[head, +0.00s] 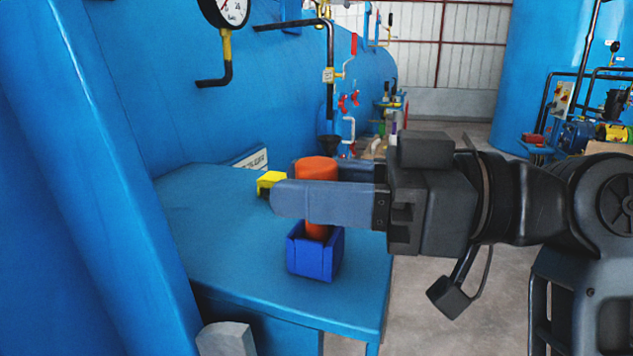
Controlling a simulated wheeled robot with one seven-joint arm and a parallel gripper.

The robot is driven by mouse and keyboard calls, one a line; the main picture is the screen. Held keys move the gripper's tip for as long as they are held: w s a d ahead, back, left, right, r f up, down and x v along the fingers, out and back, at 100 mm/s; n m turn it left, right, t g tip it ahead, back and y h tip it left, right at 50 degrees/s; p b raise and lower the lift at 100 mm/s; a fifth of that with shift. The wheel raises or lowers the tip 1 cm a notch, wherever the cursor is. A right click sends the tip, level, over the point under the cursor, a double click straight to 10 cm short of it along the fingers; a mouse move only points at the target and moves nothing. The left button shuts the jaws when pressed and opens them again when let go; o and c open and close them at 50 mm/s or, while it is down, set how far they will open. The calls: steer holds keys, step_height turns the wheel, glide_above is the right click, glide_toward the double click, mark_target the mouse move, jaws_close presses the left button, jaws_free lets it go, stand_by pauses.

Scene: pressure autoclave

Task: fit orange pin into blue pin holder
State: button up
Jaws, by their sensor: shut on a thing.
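The orange pin (317,171) is upright between the fingers of my gripper (322,193), which is shut on it. The near finger covers the pin's middle. The blue pin holder (315,252) is an open-topped block on the blue table, directly below the gripper. The pin's lower end (317,231) shows below the finger and meets the holder's opening in the picture. Its bottom is hidden by the holder's front wall, so I cannot tell how deep it sits.
A yellow block (269,182) stands on the blue table (230,236) left of the pin. A large blue tank (160,90) with a gauge (227,10) and pipes rises behind. The table's left part is clear. A grey block (226,339) shows at the bottom.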

steer(key=shift+f+b, duration=0.75)
steer(key=shift+f, duration=0.15)
steer(key=o, duration=1.2)
steer(key=d, duration=0.2)
steer(key=s+d, duration=0.1)
steer(key=d, duration=0.2)
steer(key=d+b, duration=0.1)
steer(key=d, duration=0.1)
steer(key=shift+s+d, duration=0.25)
steer(key=shift+d, duration=0.1)
